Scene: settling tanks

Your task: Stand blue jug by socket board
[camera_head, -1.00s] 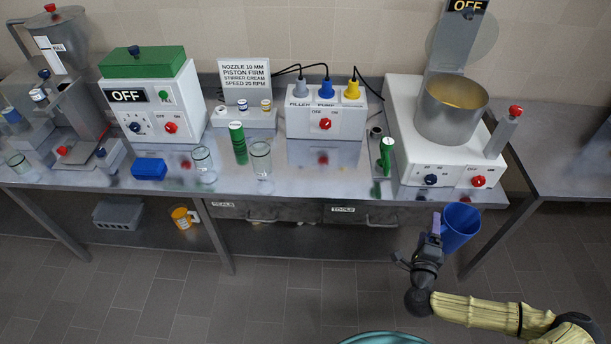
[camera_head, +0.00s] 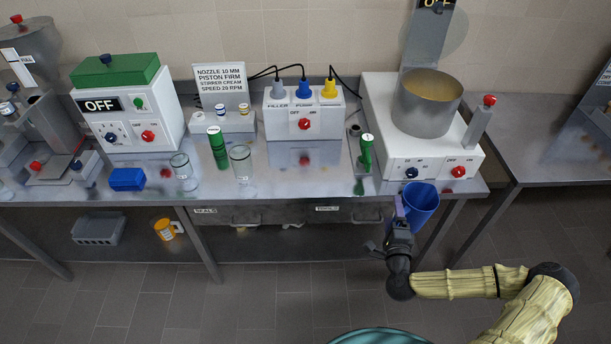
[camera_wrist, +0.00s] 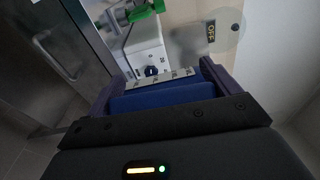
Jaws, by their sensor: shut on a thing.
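The blue jug (camera_head: 421,203) is in my gripper (camera_head: 402,212), held in front of the bench's front edge, below the white machine with the metal pot. In the wrist view the jug (camera_wrist: 165,97) fills the space between the two purple fingers of my gripper (camera_wrist: 160,88), which is shut on it. The jug looks roughly upright, with its open top showing. The socket board (camera_head: 304,115) is a white box with grey, blue and yellow plugs, a red knob and labels, standing at the back of the bench, left of the jug.
The steel bench (camera_head: 310,185) is clear in front of the socket board. A green bottle (camera_head: 366,152) stands to its right, and a green cylinder (camera_head: 217,148) and glass jars (camera_head: 241,163) to its left. The pot machine (camera_head: 428,105) stands behind the jug.

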